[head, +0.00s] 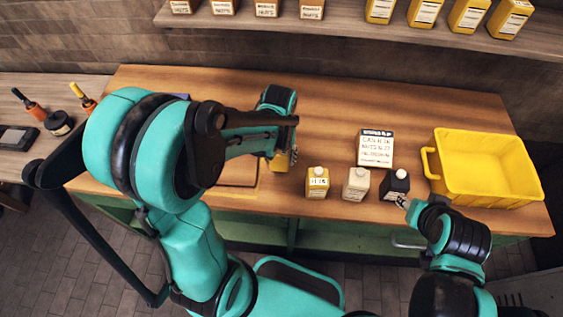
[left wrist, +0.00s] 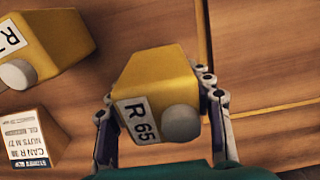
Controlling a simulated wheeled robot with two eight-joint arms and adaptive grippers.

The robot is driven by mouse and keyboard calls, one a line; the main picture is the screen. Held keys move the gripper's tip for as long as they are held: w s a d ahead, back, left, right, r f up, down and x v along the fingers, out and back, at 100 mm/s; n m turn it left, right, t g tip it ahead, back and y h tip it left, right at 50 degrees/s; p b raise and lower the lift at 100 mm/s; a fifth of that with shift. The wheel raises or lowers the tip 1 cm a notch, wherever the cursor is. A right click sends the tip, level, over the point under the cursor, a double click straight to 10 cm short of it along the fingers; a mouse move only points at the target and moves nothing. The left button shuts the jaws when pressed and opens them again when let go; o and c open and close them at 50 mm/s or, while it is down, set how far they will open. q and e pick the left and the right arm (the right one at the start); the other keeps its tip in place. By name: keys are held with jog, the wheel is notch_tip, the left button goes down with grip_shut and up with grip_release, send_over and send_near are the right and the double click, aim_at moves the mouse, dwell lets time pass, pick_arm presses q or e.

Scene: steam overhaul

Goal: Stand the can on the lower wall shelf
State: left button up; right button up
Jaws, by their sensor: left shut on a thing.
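My left gripper (head: 283,150) is shut on a yellow can (left wrist: 158,85) with a white cap and a label reading R 65. In the left wrist view, the fingers of this gripper (left wrist: 160,125) are on either side of the can. In the head view the arm and gripper mostly hide this can (head: 281,161), which is over the wooden bench. A wooden wall shelf (head: 340,28) runs along the top, bearing boxes and several yellow cans; no other shelf is in view. My right gripper (head: 406,203) is beside a black can, its fingers too small to judge.
A yellow can (head: 317,183), a cream can (head: 356,184) and a black can (head: 394,186) stand along the bench's front. A yellow bin (head: 485,188) is at right. The bench's back middle (head: 350,100) is clear.

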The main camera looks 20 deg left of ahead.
aim_at(280, 163)
pick_arm(q)
notch_tip(280, 163, down, 3)
jog(key=shift+r+b, duration=0.1)
jog(key=shift+b, duration=0.4)
jog(key=shift+f, duration=0.2)
jog(key=shift+f, duration=0.15)
jog(key=o, duration=1.4)
